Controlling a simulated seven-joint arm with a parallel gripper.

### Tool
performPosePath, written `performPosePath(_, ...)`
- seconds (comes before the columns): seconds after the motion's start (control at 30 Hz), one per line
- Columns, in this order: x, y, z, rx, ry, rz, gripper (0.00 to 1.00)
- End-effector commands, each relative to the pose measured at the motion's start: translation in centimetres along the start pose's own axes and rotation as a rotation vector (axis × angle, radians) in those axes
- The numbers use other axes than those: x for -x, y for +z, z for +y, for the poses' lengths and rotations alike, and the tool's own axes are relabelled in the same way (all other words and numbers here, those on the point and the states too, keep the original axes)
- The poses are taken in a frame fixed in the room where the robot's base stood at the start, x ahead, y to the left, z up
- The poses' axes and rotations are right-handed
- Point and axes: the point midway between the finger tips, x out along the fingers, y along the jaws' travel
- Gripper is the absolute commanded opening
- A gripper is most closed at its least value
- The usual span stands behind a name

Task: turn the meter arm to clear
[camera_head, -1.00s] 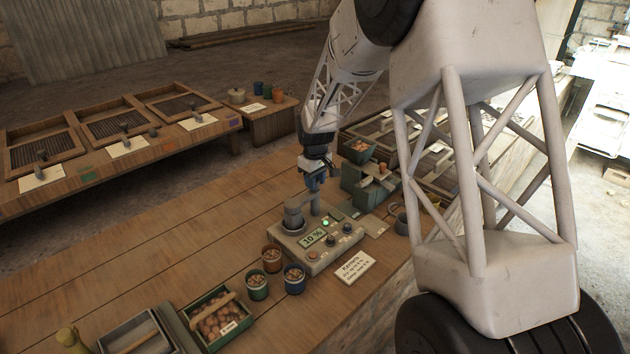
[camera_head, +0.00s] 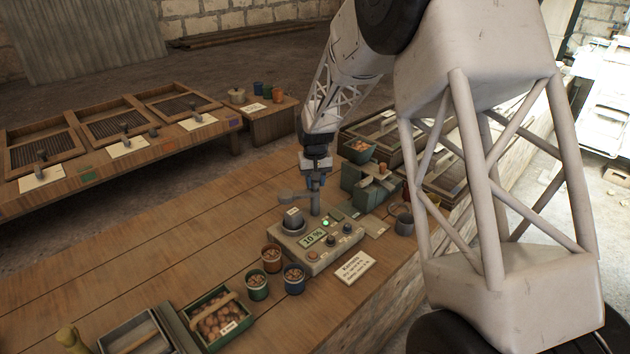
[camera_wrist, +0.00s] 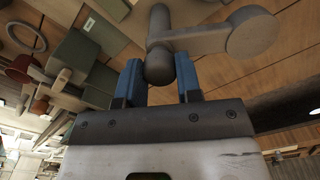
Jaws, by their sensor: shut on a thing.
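The meter (camera_head: 318,257) is a beige console on the bench, with a display reading 10 % and a lit green lamp. A grey post (camera_head: 315,204) rises from it. The grey meter arm (camera_head: 290,196) reaches left from the post, above and behind the round well (camera_head: 294,218), whose top now shows. My gripper (camera_head: 315,183) is at the top of the post. In the wrist view, its blue fingers (camera_wrist: 160,85) are on either side of the arm's rounded grey knob (camera_wrist: 159,62), and the arm's disc end (camera_wrist: 252,32) points right. Finger contact is partly hidden.
Three small pots of nuts (camera_head: 257,287) stand close at the console's front left. A label card (camera_head: 354,268) lies in front. A green device (camera_head: 365,188) stands behind to the right, near a grey cup (camera_head: 403,220). The bench to the left is clear.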

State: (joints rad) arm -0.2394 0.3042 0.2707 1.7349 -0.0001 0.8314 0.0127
Motion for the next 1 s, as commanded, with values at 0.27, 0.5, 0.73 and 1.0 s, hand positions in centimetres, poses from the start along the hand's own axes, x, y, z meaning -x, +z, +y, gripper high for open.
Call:
performPosePath(0.27, -0.08, 0.1, 0.0, -0.263, 0.0, -0.002, 0.0)
performPosePath(0.5, -0.05, 0.11, -0.01, -0.49, 0.0, -0.002, 0.0)
performPosePath(0.73, -0.1, 0.1, -0.02, -0.706, 0.001, -0.002, 0.0)
performPosePath(1.0, -0.09, 0.14, -0.03, -0.909, 0.001, -0.003, 0.0)
